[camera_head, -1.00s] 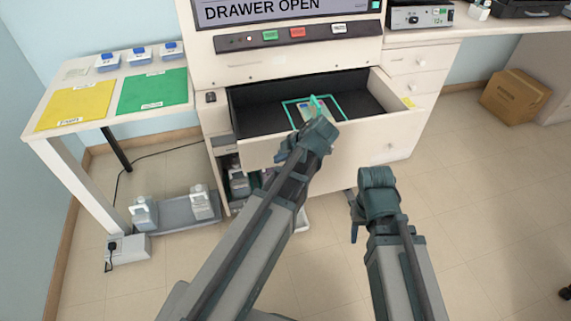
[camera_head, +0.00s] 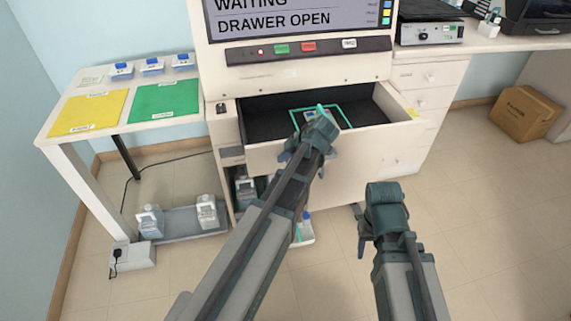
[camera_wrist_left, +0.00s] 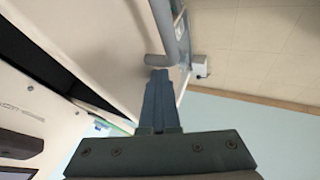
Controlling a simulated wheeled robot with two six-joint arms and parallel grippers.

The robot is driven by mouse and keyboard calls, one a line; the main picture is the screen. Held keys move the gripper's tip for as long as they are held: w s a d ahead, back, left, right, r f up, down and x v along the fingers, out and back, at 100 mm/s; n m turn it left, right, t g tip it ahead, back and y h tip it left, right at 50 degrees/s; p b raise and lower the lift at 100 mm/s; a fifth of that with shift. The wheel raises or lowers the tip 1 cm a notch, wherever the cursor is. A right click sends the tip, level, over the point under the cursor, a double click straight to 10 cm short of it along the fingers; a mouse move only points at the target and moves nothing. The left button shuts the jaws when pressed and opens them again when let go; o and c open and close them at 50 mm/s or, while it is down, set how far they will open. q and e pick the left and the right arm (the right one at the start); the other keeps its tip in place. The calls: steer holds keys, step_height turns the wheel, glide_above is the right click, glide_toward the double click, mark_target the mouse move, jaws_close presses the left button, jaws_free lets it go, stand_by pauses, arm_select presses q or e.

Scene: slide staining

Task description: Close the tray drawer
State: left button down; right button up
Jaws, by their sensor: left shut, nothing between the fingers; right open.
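The cream tray drawer (camera_head: 330,158) stands open under the machine's display, which reads "WAITING" and "DRAWER OPEN". A teal-edged tray (camera_head: 347,118) lies in its dark interior, partly hidden by my left arm. My left gripper (camera_head: 306,146) is over the drawer front in the head view, its fingertips hard to make out. In the left wrist view, its shut, empty fingers (camera_wrist_left: 158,75) point at a grey bar handle (camera_wrist_left: 164,35) on the drawer's cream front; I cannot tell whether they touch. My right gripper (camera_head: 362,240) is open and hangs low, apart from the drawer.
A side table at the left holds a yellow mat (camera_head: 88,112), a green mat (camera_head: 165,103) and small blue-topped containers. Bottles stand on a low grey tray (camera_head: 182,222) below it. A cardboard box (camera_head: 527,113) sits at the right.

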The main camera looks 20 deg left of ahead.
arm_select(q)
steer(key=w+a, duration=0.3)
steer(key=w, duration=0.1)
steer(key=w+a, duration=0.3)
steer(key=w, duration=0.2)
steer(key=w+a, duration=0.3)
steer(key=w, duration=0.2)
steer(key=shift+w+a, duration=0.2)
steer(key=shift+a, duration=0.15)
steer(key=shift+w+a, duration=0.25)
steer(key=shift+w, duration=0.05)
steer(key=shift+w+a+r, duration=0.1)
arm_select(e)
steer(key=shift+d, duration=0.1)
